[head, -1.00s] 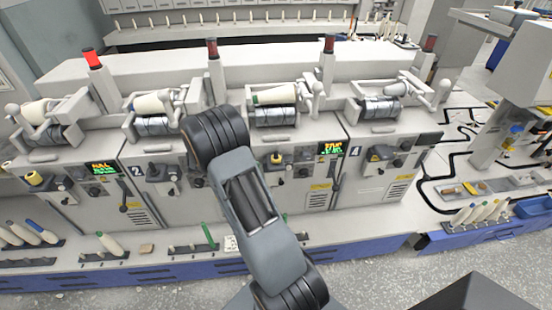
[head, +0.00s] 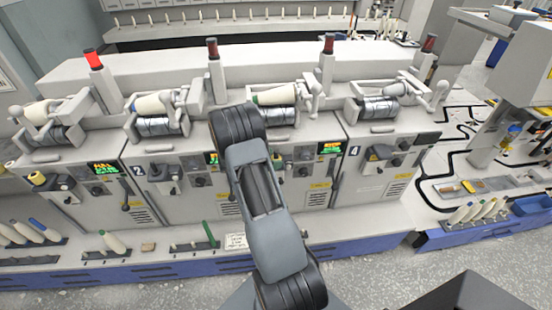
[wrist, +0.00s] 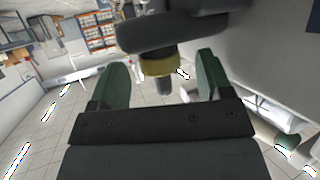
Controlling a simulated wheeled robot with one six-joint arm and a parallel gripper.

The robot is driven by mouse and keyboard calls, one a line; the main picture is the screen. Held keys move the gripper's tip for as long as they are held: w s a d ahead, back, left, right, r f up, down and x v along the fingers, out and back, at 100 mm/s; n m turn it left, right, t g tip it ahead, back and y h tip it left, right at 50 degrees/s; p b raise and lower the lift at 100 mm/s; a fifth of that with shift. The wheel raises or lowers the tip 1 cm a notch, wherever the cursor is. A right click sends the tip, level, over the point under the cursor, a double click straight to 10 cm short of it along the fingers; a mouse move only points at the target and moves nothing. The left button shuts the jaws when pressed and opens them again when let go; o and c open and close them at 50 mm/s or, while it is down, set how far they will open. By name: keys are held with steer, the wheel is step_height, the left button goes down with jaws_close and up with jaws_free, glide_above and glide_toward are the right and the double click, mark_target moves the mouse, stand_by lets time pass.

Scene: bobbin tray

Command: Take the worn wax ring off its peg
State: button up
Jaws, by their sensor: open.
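In the wrist view, a yellow wax ring (wrist: 160,66) sits around a dark peg (wrist: 164,87) below a dark round housing. The peg's end sticks out past the ring. My gripper (wrist: 162,72) is open, with one green finger on each side of the ring and a gap on both sides. The ring is not held.
Machine units stand side by side with white bobbins on top (head: 275,95). A ledge (head: 350,222) with upright bobbins runs along the front. Grey floor (head: 400,265) is clear.

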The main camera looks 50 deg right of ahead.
steer(key=c, duration=1)
